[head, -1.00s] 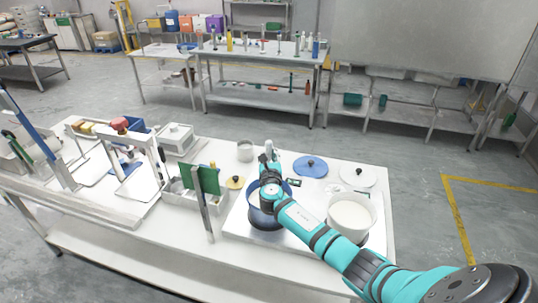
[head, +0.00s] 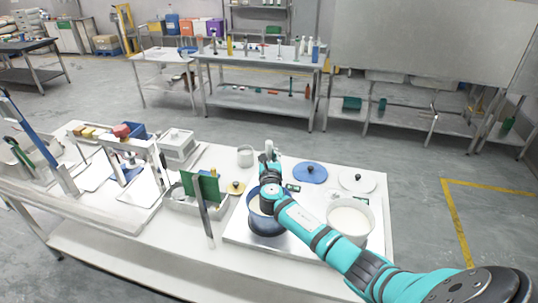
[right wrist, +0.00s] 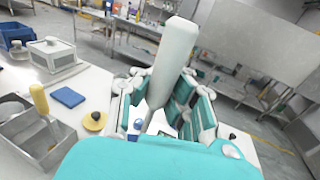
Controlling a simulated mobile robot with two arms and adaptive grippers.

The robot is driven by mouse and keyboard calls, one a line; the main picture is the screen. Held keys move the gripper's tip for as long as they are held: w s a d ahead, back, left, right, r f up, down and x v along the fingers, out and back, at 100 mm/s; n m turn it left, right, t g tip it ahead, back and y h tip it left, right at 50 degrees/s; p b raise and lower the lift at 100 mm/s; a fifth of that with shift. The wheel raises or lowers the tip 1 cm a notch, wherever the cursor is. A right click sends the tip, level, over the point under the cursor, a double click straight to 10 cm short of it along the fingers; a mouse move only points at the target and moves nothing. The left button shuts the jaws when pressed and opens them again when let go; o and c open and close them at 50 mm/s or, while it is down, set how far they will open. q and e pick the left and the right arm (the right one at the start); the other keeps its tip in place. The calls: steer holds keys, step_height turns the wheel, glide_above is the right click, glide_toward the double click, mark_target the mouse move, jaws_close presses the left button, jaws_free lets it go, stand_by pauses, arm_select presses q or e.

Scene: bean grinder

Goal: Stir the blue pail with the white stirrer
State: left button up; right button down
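The blue pail (head: 266,227) stands on a pale board at the front right of the table. My right gripper (head: 269,165) is above it and hides part of its opening. In the right wrist view the right gripper (right wrist: 160,108) is shut around the white stirrer (right wrist: 172,55), whose thick pale handle sticks up between the fingers. The top of the stirrer also shows in the head view (head: 268,147). A thin shaft runs down below the fingers; its lower end is hidden, so I cannot tell how deep it sits. My left gripper is not in view.
A white pot (head: 350,240) with pale contents stands right of the pail. A blue lid (head: 310,172) and a white lid (head: 357,180) lie behind.

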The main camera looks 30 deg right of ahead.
mark_target(269, 145)
steer(key=shift+r, duration=0.15)
steer(key=shift+r, duration=2.45)
